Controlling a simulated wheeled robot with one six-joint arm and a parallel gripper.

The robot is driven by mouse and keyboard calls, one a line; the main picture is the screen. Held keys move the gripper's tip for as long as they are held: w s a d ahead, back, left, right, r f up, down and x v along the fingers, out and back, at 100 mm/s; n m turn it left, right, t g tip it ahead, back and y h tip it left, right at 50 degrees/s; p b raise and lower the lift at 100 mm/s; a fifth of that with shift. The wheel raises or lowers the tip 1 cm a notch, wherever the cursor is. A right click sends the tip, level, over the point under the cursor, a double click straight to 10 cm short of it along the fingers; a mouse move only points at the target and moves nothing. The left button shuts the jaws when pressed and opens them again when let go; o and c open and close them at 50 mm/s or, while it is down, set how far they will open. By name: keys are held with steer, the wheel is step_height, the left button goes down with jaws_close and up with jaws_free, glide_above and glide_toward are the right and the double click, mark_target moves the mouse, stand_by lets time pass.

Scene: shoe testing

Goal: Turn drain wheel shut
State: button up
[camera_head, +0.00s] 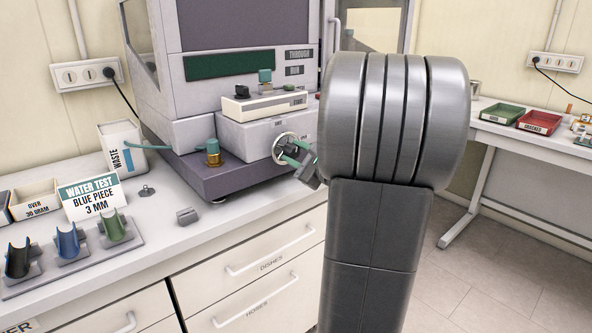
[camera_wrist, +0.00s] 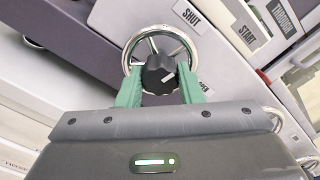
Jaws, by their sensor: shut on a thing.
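The drain wheel is a chrome ring with spokes and a black hub knob with a white pointer line. In the wrist view the drain wheel (camera_wrist: 141,43) is at the top middle, and its black knob (camera_wrist: 160,72) sits between the green fingers of my gripper (camera_wrist: 160,82). The fingers are shut on the knob. The knob's white line points up and right. A "SHUT" label (camera_wrist: 187,14) lies up and right of the wheel, and another label is partly hidden by the right finger. In the head view the wheel (camera_head: 279,147) is on the machine's front, with my gripper (camera_head: 296,155) against it.
The grey testing machine (camera_head: 183,60) stands on a bench with drawers. A waste container (camera_head: 122,148), a "WATER TEST" sign (camera_head: 91,197) and a rack of coloured half-tubes (camera_head: 70,245) stand at left. Green and red trays (camera_head: 540,123) are on a table at right.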

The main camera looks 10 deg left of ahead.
steer(key=shift+f+n+b, duration=0.1)
steer(key=shift+n+b, duration=1.1)
steer(key=shift+b, duration=0.25)
steer(key=o, duration=1)
steer(key=shift+d, duration=0.1)
steer(key=v, duration=1.3)
steer(key=shift+s+d, duration=0.25)
steer(key=shift+w+a, duration=0.1)
